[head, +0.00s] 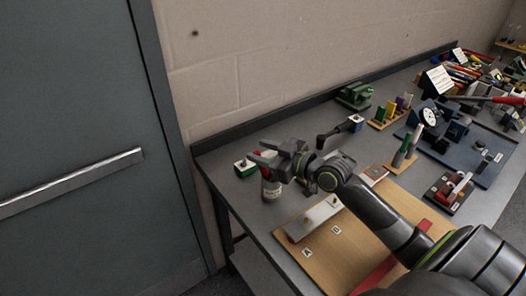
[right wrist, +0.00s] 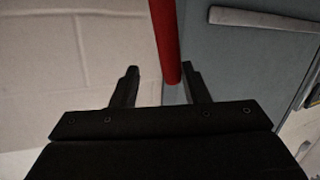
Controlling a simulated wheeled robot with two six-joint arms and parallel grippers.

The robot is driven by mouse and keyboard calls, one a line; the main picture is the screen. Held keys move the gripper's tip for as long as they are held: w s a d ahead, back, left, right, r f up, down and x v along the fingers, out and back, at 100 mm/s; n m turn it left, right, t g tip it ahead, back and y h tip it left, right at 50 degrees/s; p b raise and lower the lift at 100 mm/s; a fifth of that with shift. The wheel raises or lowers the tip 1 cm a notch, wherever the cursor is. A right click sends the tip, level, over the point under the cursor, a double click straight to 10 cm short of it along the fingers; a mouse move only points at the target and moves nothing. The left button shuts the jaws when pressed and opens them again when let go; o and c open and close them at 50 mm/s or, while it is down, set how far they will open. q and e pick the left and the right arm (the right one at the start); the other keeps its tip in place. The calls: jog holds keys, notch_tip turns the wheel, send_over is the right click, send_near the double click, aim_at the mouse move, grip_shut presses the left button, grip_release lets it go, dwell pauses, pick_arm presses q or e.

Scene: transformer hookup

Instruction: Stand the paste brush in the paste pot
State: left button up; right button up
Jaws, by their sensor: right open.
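The paste pot (head: 271,193), a small container with a pale label, stands on the bench near its left end. A red rod, which looks like the handle of the paste brush (head: 265,173), shows just above the pot and below my right gripper. It appears to stand in the pot, but the gripper partly hides this. My right gripper (head: 259,151) is open, its fingers pointing left above the pot. In the right wrist view the red handle (right wrist: 165,40) reaches between the two parted fingers, nearer the right one. My left gripper is not in view.
A wooden board (head: 335,258) with a pale bar is in front. A black-handled tool (head: 340,130), a green vise-like item (head: 354,95) and a blue tray (head: 470,160) stand farther right. A grey door (head: 80,120) is beyond the bench's left end.

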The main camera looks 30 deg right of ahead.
jog(key=shift+r, duration=0.1)
notch_tip(320, 180, up, 9)
jog(key=p, duration=0.7)
dwell(0.5)
dwell(0.5)
